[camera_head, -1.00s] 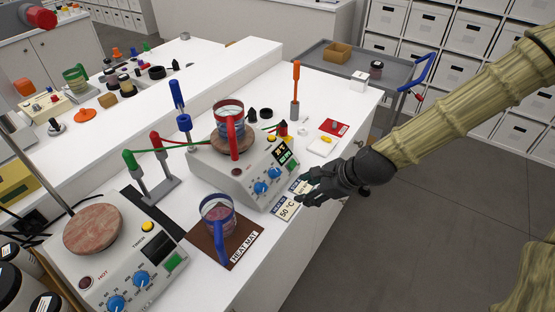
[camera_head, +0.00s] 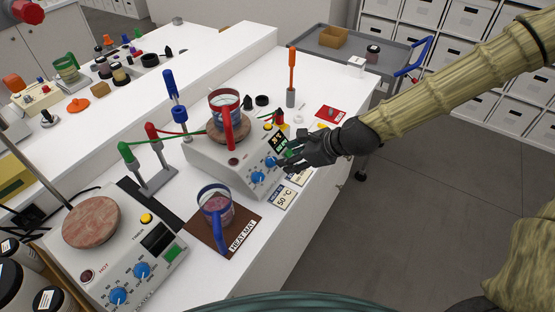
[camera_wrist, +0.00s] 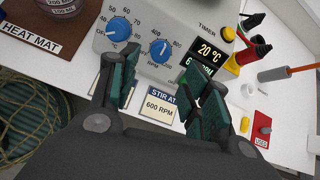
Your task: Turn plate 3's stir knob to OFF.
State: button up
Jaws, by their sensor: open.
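A white hot plate (camera_head: 222,163) stands in the middle of the bench, with two blue knobs on its sloped front. The stir knob (camera_wrist: 160,48), with 400 and 800 beside it, is the right one in the wrist view; its white mark points roughly up. It also shows in the head view (camera_head: 271,163). The heat knob (camera_wrist: 119,29) is to its left. My gripper (camera_head: 291,158) is open and empty, just in front of the plate's right side. In the wrist view its fingers (camera_wrist: 163,80) are spread below the stir knob, apart from it. I cannot read a plate number.
A jar with a red handle (camera_head: 228,112) is on the plate's top. A jar with a blue handle (camera_head: 214,205) stands on the heat mat (camera_head: 240,236). A second hot plate (camera_head: 122,250) is front left. A "STIR AT 600 RPM" card (camera_wrist: 160,104) lies below the knobs.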

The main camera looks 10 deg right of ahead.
aim_at(272, 162)
jog(key=shift+p+x, duration=0.7)
jog(key=shift+x, duration=2.65)
jog(key=c, duration=1)
